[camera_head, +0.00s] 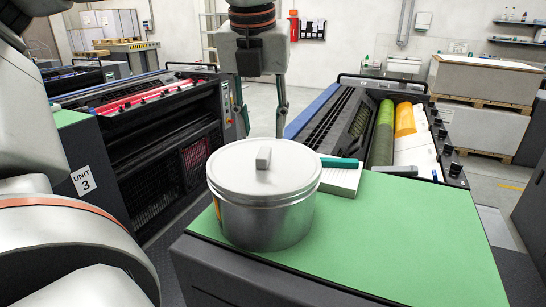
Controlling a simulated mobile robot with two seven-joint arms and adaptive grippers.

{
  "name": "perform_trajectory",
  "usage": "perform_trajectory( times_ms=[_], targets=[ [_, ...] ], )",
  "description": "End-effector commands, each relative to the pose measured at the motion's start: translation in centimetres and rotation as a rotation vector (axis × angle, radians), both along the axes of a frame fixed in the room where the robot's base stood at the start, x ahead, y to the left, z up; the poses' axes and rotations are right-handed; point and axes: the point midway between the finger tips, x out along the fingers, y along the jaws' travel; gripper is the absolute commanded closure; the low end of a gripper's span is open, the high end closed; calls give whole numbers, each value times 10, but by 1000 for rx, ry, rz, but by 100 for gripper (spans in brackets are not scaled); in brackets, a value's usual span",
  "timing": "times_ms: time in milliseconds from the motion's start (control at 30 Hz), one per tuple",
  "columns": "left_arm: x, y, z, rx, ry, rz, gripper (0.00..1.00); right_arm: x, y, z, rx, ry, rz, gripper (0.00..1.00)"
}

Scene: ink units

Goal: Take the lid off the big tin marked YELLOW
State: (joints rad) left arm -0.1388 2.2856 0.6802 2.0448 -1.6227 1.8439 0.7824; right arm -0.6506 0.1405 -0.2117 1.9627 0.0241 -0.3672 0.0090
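A big round silver tin (265,222) stands upright near the left edge of a green-topped cabinet (400,240). A silver lid (235,165) with a grey block-shaped knob (263,158) sits on it. A bit of yellow-orange label shows at the tin's left side; no word on it can be read from here. My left gripper (262,130) points down behind the tin in the picture, its two fingers wide apart and nothing between them. Its fingertips appear just above the lid's far rim and apart from the knob. My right gripper is not in view.
A white box (341,180) with a teal-handled tool (339,162) lies right behind the tin. An ink unit (350,120) with green, yellow and white sections stands behind. The green top is clear at right.

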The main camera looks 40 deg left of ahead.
Motion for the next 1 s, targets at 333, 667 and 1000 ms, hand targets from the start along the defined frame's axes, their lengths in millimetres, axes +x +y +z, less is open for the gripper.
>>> perform_trajectory(
  times_ms=[333, 667, 1000],
  targets=[
    [9, 6, -37, -4, 3, -2, 64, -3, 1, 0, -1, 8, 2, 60],
    [16, 11, -63, -2, -1, 3, 64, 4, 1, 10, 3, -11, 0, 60],
    [17, 11, -62, -1, -2, 3, 100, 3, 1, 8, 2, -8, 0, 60]
  ],
)
